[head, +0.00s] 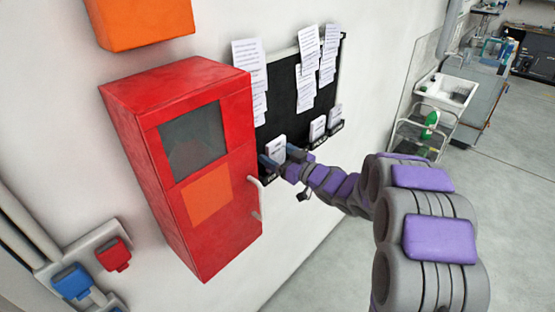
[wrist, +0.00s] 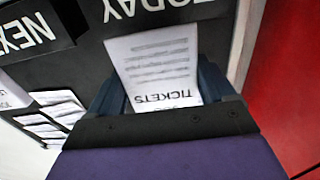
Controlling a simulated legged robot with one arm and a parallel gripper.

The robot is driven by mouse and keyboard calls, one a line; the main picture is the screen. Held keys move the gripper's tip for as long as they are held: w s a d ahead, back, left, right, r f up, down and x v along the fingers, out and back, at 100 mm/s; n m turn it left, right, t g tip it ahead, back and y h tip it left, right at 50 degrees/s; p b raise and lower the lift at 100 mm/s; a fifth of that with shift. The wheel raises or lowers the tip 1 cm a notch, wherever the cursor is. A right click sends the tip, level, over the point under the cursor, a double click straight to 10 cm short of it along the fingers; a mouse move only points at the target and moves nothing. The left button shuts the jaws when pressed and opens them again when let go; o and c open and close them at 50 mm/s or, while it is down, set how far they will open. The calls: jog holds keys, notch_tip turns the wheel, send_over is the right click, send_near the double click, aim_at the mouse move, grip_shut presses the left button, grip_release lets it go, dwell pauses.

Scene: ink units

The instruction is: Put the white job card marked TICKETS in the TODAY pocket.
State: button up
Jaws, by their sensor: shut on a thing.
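The white job card marked TICKETS (wrist: 157,68) is held between the two dark fingers of my gripper (wrist: 160,92) and appears upside down in the wrist view. Its far end lies right by the TODAY pocket (wrist: 175,8), below its lettering in the picture. I cannot tell whether that end is inside the pocket. In the head view my gripper (head: 283,157) is at the lower left of the black board (head: 283,108), and a white card (head: 276,148) shows there. The red cabinet partly hides that area.
The NEXT pocket (wrist: 22,35) is beside TODAY. The red cabinet (head: 190,170) projects from the wall close to my gripper. Paper sheets (head: 250,62) hang on the board. More pockets with white cards (head: 318,127) are to the right.

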jog(key=shift+a+f, duration=0.85)
jog(key=shift+a, duration=0.1)
jog(key=o, duration=1.3)
jog(key=shift+w+a, duration=0.15)
jog(key=shift+a, duration=0.15)
jog(key=shift+o, duration=0.7)
jog(key=shift+a, duration=0.15)
jog(key=shift+r, duration=0.1)
jog(key=shift+d+r, duration=0.1)
jog(key=shift+d, duration=0.25)
jog(key=d, duration=0.2)
jog(key=shift+s+d+r, duration=0.15)
jog(key=shift+s+d, duration=0.15)
jog(key=shift+s, duration=0.1)
jog(key=p+v, duration=0.2)
jog(key=v, duration=0.8)
jog(key=shift+s+r, duration=0.1)
jog(key=shift+s, duration=0.15)
